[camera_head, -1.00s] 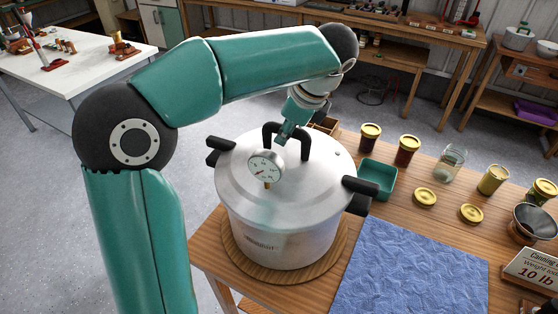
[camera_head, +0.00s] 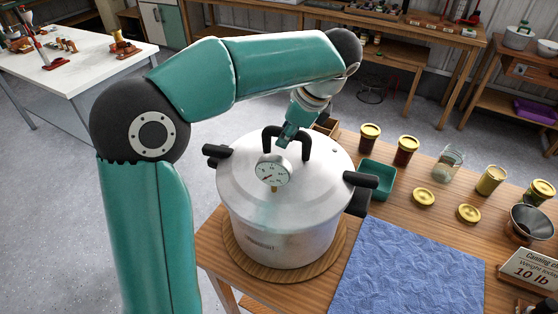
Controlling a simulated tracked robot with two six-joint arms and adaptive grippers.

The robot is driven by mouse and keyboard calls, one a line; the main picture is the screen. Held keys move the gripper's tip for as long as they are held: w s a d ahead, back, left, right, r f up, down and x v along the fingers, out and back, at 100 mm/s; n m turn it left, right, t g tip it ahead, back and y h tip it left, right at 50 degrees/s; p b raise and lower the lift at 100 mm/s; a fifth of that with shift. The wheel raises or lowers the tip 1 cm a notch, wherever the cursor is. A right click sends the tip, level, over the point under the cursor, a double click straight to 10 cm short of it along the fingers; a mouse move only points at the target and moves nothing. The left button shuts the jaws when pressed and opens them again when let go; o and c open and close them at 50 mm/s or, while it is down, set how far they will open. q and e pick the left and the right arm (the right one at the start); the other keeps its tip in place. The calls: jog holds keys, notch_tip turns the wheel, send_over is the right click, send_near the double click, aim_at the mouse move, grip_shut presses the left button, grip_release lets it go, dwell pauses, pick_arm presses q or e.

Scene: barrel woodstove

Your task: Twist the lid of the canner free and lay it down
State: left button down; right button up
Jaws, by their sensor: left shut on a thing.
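The canner (camera_head: 280,232) is a big silvery pot standing on a round wooden board at the table's left end. Its lid (camera_head: 318,180) sits level on top, with a dial gauge (camera_head: 273,171) near the front and a black arched handle (camera_head: 306,146) in the middle. Black lugs stick out left and right of the lid. A dark pot handle shows lower down at the right, out of line with the lug. My left gripper (camera_head: 287,137) is over the lid's middle, shut on the arched handle; its fingertips are partly hidden. My right gripper is out of view.
A blue cloth (camera_head: 408,272) lies flat and bare right of the canner. Behind it are a green tray (camera_head: 378,178), jars (camera_head: 406,151), gold lids (camera_head: 424,198) and a funnel (camera_head: 530,223). A sign (camera_head: 530,268) stands at the right.

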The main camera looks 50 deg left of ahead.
pick_arm(q)
jog(key=shift+r+n+p, duration=0.1)
jog(key=shift+n+p, duration=0.3)
jog(key=shift+p, duration=0.2)
jog(key=shift+n+g, duration=0.3)
jog(key=shift+n, duration=0.1)
jog(key=shift+p, duration=0.3)
jog(key=shift+n+p, duration=0.3)
jog(key=shift+p, duration=0.05)
jog(key=shift+n+g+p, duration=0.3)
jog(key=shift+n+p, duration=0.1)
jog(key=shift+n, duration=0.1)
jog(key=shift+f, duration=0.2)
